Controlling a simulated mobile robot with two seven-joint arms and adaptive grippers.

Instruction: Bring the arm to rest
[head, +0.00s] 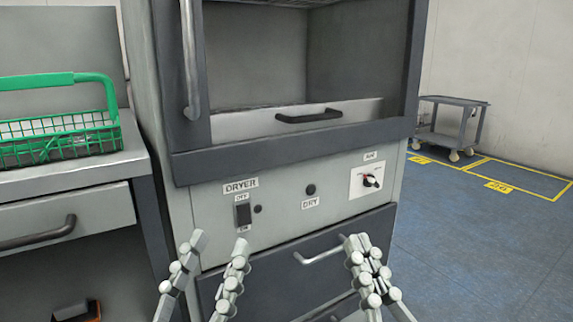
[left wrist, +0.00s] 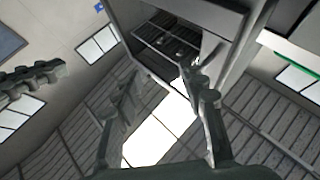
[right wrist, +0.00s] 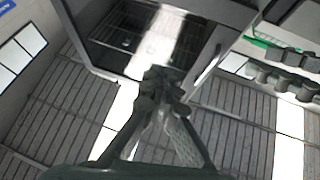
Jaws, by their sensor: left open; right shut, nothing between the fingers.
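My left gripper (head: 220,240) is open and empty, with its fingers pointing up in front of the dryer's lower front. It also shows in the left wrist view (left wrist: 165,85), fingers apart with nothing between them. My right gripper (head: 356,240) is shut and empty, in front of the dryer's lower drawer at the right. In the right wrist view its fingertips (right wrist: 160,82) meet with nothing held. Both grippers stand upright side by side, apart from each other.
The dryer (head: 285,225) stands straight ahead, its upper chamber open, with a switch, knob and drawer handle (head: 318,254) on its front. A green wire basket (head: 60,140) sits on the counter at left. A grey cart (head: 449,125) stands far right.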

